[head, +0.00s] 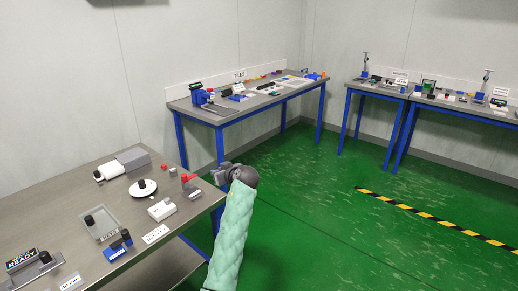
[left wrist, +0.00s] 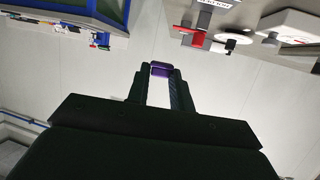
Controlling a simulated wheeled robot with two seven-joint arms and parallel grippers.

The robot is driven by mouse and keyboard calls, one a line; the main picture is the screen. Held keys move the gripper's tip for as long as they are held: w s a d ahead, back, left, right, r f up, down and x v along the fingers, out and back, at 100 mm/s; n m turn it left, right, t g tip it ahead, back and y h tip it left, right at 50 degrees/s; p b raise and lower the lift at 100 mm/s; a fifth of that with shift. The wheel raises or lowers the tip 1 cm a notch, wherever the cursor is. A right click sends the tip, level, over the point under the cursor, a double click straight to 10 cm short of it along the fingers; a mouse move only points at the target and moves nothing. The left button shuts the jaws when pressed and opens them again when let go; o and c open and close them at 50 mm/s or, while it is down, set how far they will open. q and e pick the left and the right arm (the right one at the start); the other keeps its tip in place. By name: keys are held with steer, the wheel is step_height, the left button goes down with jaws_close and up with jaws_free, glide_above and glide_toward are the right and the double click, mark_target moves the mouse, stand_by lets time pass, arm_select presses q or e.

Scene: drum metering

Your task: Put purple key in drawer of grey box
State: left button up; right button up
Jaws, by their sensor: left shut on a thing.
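My left gripper (head: 218,173) is off the right end of the near bench in the head view, its arm rising from below. In the left wrist view my left gripper (left wrist: 161,72) is shut on the purple key (left wrist: 161,68), a small purple piece between its fingertips. The key is clear of the surfaces seen there; in the head view I cannot make it out. A grey box (head: 133,158) stands at the back of the near bench, to the left of the gripper. I cannot tell whether it has a drawer. My right gripper is out of view.
The near bench holds a red piece (head: 189,179), a white plate (head: 142,189) with a black knob, a white block (head: 162,209), a grey tray (head: 104,225) and blue items. Another loaded bench (head: 228,118) stands behind. Green floor is open to the right.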

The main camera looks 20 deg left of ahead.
arm_select(q)
steer(key=d+r+m+t+h, duration=0.45)
steer(key=d+r, duration=0.35)
steer(key=r, duration=0.4)
steer(key=s+d+m+t+h, duration=0.1)
steer(key=s+d+m+h, duration=0.2)
steer(key=s+d, duration=0.3)
steer(key=s+d+f+m+h, duration=0.3)
steer(key=s+d+f, duration=0.45)
steer(key=s, duration=0.25)
steer(key=s+f+h, duration=0.1)
steer(key=s+f, duration=0.9)
steer(key=f, duration=0.4)
steer(key=w+a+r+n+y, duration=0.1)
steer(key=w+a+r+y, duration=0.15)
steer(key=w+r, duration=0.8)
steer(key=w+a+r+n+y, duration=0.1)
steer(key=w+a+r, duration=0.2)
steer(key=w+r, duration=0.7)
steer(key=w+a+r+n+g+y, duration=0.1)
steer(key=w+a+n+y, duration=0.2)
steer(key=w+a, duration=0.3)
steer(key=a+f+n+g+y, duration=0.4)
steer(key=a+f+n+y, duration=0.1)
steer(key=a+f, duration=0.5)
step_height(320, 180, down, 2)
steer(key=shift+s, duration=0.25)
